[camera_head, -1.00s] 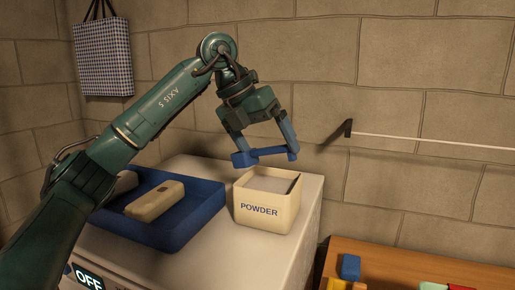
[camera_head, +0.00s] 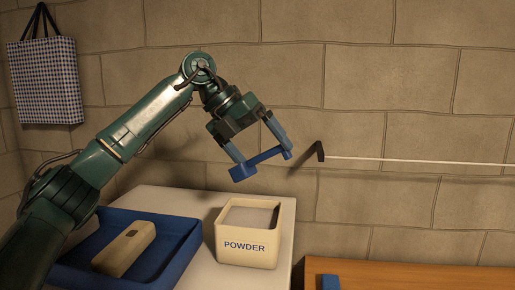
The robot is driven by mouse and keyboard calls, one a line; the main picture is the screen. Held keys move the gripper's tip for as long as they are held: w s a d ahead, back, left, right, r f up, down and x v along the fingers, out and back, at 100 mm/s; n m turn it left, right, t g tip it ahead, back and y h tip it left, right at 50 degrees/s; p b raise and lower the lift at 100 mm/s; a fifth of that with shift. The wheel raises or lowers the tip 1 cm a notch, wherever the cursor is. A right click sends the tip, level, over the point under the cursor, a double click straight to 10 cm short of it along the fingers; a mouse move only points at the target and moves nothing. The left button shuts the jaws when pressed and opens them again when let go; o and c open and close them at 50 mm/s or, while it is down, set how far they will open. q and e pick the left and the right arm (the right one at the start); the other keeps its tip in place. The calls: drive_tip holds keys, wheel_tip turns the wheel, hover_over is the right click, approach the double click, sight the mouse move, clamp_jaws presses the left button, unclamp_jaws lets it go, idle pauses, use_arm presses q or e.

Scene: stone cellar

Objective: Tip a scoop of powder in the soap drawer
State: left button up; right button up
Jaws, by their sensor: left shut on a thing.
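My left gripper (camera_head: 258,162) is shut on a blue scoop (camera_head: 243,173) and holds it in the air above the powder box, touching neither box nor machine top. The scoop is tilted, its cup end lower at the left; whether it holds powder cannot be seen. The cream powder box (camera_head: 247,247), labelled POWDER, stands open on the white machine top (camera_head: 192,265), with pale powder (camera_head: 250,217) inside. The soap drawer is not in view. My right gripper is not in view.
A blue tray (camera_head: 184,233) left of the box holds a beige block-like object (camera_head: 125,248). A wooden surface (camera_head: 400,277) with a small blue block (camera_head: 329,282) is at lower right. A checked bag (camera_head: 45,82) hangs at upper left.

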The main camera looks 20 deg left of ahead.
use_arm(q)
drive_tip(key=shift+a+f, duration=0.15)
drive_tip(key=shift+f, duration=0.7)
wheel_tip(320, 180, down, 10)
drive_tip(key=h+b, duration=0.1)
drive_tip(key=b, duration=0.5)
drive_tip(key=shift+a+f+h+b, duration=0.2)
drive_tip(key=shift+a+h+b, duration=0.1)
drive_tip(key=shift+a, duration=0.05)
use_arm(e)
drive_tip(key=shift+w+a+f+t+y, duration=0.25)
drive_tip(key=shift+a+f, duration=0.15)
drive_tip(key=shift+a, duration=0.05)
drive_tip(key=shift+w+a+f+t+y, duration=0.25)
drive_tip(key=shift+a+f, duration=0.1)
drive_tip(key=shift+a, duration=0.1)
use_arm(q)
drive_tip(key=shift+w, duration=0.1)
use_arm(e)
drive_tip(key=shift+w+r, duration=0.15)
use_arm(q)
drive_tip(key=shift+r, duration=0.1)
